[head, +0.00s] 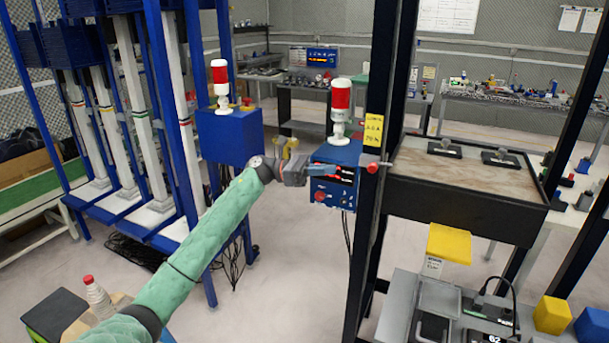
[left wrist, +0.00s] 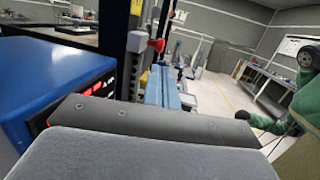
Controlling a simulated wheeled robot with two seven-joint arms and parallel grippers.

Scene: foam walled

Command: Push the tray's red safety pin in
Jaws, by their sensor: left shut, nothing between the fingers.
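The red safety pin (head: 373,168) sticks out from the dark post at the left front corner of the tray (head: 465,207). The tray has a brown bed and dark sides. In the left wrist view the pin's red head (left wrist: 157,45) shows just beyond the fingertips. My left gripper (head: 335,170) is shut and empty, level with the pin and to its left, pointing at it. A small gap shows between fingertips and pin in the head view. In the left wrist view the shut fingers (left wrist: 162,88) appear as a blue-grey bar. My right gripper is not clearly seen.
A blue box (head: 338,155) with a red-and-white beacon (head: 340,97) stands right behind my left gripper. A yellow label (head: 373,131) is on the post above the pin. Two dark fittings (head: 500,158) lie on the tray. A yellow block (head: 449,243) is below it.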

